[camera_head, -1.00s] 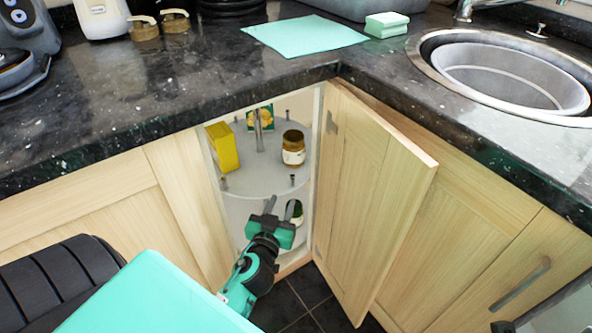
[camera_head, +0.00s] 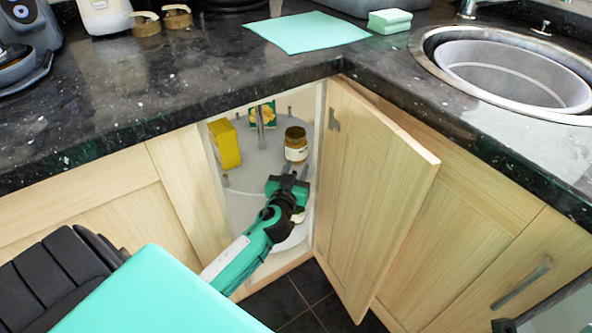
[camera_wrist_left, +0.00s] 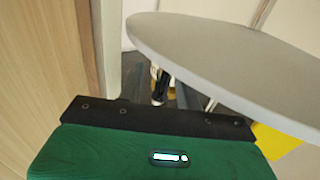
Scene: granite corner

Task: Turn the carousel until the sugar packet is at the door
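The carousel's grey round upper tray (camera_head: 245,178) sits inside the open corner cabinet, around a metal post (camera_head: 260,128). A plain yellow packet (camera_head: 225,143) stands at its left side; I cannot read whether it is the sugar. A green and yellow packet (camera_head: 265,112) stands at the back, partly hidden by the post. A brown jar (camera_head: 296,145) with a pale label stands at the right. My left gripper (camera_head: 294,172) is at the tray's front right, just in front of the jar. My right gripper is not visible.
The cabinet door (camera_head: 375,190) stands open to the right of my left arm. The granite worktop (camera_head: 200,85) overhangs the opening. Short pegs (camera_head: 225,180) stand at the tray's rim. A lower-level jar (camera_head: 298,214) is mostly hidden by my gripper.

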